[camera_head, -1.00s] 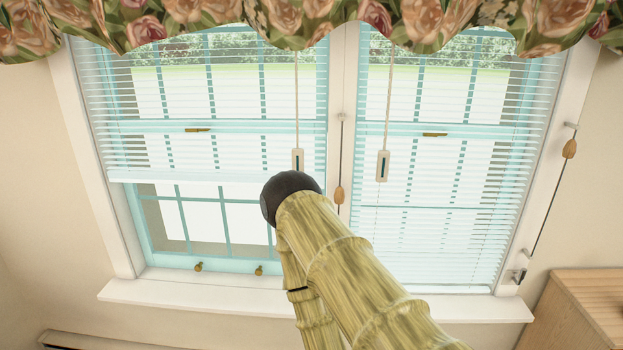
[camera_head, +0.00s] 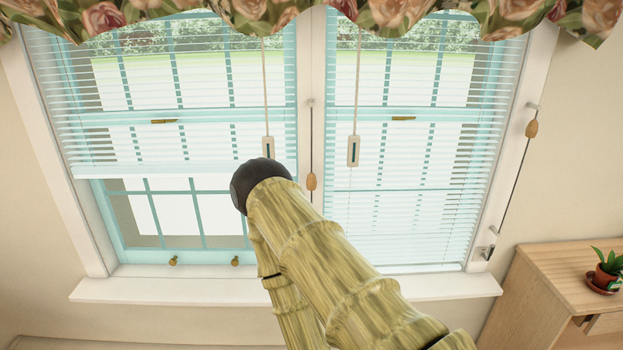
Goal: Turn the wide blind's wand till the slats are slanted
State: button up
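Two white blinds hang in a window with a central post. The left blind (camera_head: 185,171) looks the wider and hangs part way down; the right blind (camera_head: 410,225) reaches nearly to the sill. Garden and window bars show between the slats of both. A pale cord or wand with a white tag (camera_head: 268,150) hangs at the left blind's right side. A similar white tag (camera_head: 353,151) hangs before the right blind. My bamboo-patterned arm rises in front of the window, its dark rounded joint just below the left tag. My gripper is not seen.
Thin cords with wooden knobs hang by the central post (camera_head: 311,181) and right frame (camera_head: 531,128), the latter running to a cleat (camera_head: 488,252). A sill (camera_head: 180,290) juts out below. A wooden cabinet (camera_head: 545,300) with a potted plant (camera_head: 606,272) stands right. A floral valance (camera_head: 410,18) hangs above.

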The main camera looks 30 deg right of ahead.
aim_at(267, 142)
jog(key=u, duration=1.55)
jog(key=k, duration=0.85)
jog(key=z, duration=1.55)
jog(key=i, duration=0.5)
jog(key=u, duration=0.1)
